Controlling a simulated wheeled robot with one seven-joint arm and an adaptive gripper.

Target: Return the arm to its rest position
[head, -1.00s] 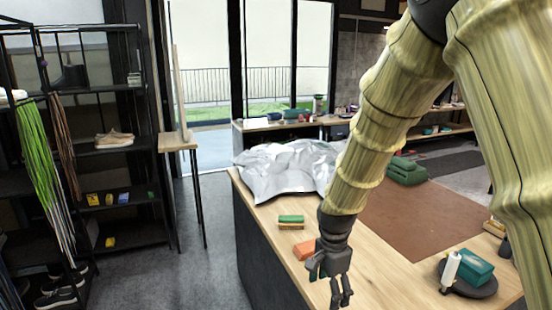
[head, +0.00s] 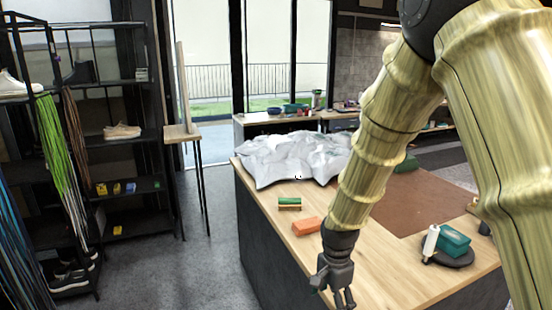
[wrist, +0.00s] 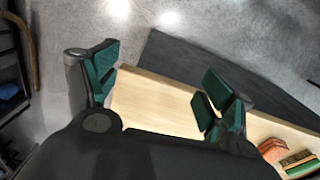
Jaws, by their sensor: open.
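My gripper (head: 336,292) hangs down near the front left edge of the wooden workbench (head: 395,285) in the head view, at the end of my arm. In the wrist view my gripper (wrist: 160,95) shows its two green-padded fingers spread wide apart, with nothing between them but the bench top and floor beyond. An orange block (head: 307,226) lies on the bench just behind my gripper. A green-topped brush (head: 290,203) lies a little farther back. Both also show at the lower right of the wrist view, the orange block (wrist: 271,150) and the brush (wrist: 299,160).
A crumpled silvery sheet (head: 285,160) covers the bench's far left. A brown mat (head: 410,200) lies at the bench's middle, partly behind my arm. A shelf rack (head: 120,190) stands left, with clear floor between.

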